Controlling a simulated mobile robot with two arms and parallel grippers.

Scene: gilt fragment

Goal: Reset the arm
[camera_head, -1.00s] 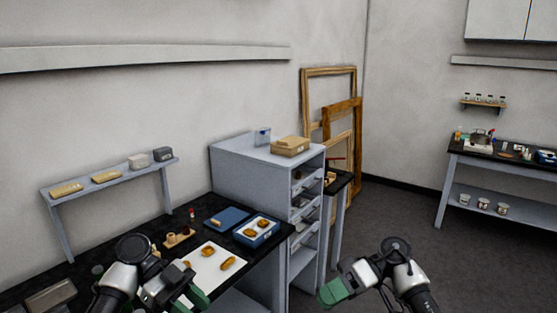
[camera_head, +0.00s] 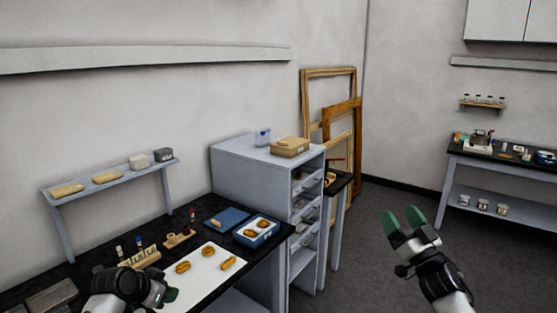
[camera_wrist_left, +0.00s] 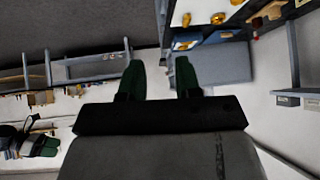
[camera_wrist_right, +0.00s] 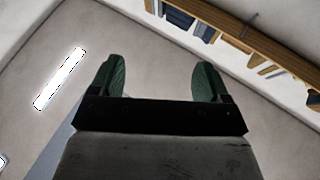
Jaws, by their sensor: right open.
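My left gripper (camera_head: 168,296) is low at the left in the head view, over the front of the black workbench (camera_head: 262,262). In the left wrist view its two green fingers (camera_wrist_left: 160,80) stand apart with nothing held between them. My right gripper (camera_head: 404,220) is raised at the right, over open floor, with its green fingers pointing up. In the right wrist view its fingers (camera_wrist_right: 160,80) are wide apart and empty.
The bench holds a white sheet (camera_head: 207,268) with gilt fragments, a blue tray (camera_head: 272,234) with more pieces, and small bottles. A grey drawer cabinet (camera_head: 245,180) and wooden frames (camera_head: 342,112) stand behind. The floor (camera_head: 385,220) at the right is clear.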

